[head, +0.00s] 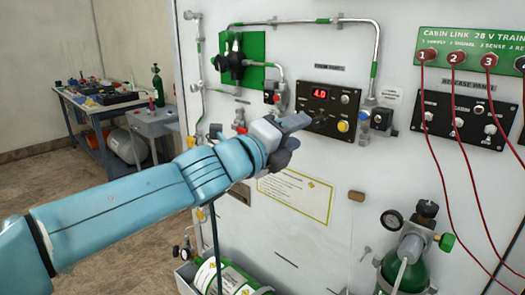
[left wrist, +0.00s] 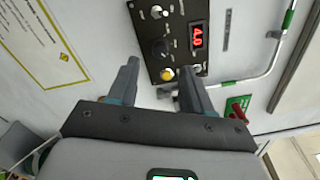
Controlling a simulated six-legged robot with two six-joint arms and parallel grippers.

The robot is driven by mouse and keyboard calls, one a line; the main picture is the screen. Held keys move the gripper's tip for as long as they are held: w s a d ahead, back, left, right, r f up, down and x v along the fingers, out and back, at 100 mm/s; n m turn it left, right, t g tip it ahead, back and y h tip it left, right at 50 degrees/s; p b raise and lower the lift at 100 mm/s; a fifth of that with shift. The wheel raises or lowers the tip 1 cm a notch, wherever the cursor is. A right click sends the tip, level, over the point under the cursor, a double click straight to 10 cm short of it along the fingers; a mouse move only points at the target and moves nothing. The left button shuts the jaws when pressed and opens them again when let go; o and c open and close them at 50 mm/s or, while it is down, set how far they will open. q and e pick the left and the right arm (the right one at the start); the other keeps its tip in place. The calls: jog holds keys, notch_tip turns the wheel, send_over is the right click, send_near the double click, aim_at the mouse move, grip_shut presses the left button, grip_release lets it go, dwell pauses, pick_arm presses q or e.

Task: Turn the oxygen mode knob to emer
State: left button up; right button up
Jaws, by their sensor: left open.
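A black oxygen panel (head: 357,104) with a red display reading 4.0 is mounted on the white wall. In the left wrist view the panel (left wrist: 182,28) appears turned sideways. A black knob (left wrist: 160,47) sits near its middle, beside a yellow knob (left wrist: 167,74) and a silver knob (left wrist: 157,11). The knob labels are too small to read, so I cannot tell which mode is set. My left gripper (head: 300,132) is open and empty in front of the panel's lower left. In the left wrist view its fingertips (left wrist: 160,68) are apart, with the knobs seen beyond them.
Pipes and valves (head: 240,60) surround the panel. A release panel (head: 458,121) with red cables hangs to the right. A green cylinder (head: 410,272) with a gauge stands at lower right. A notice (head: 296,196) is below the gripper. A workbench (head: 85,104) stands far left.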

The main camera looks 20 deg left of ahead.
pick_arm(q)
jog(key=p+v, duration=0.1)
jog(key=v, duration=0.9)
jog(key=shift+s, duration=0.4)
jog(key=shift+a, duration=0.1)
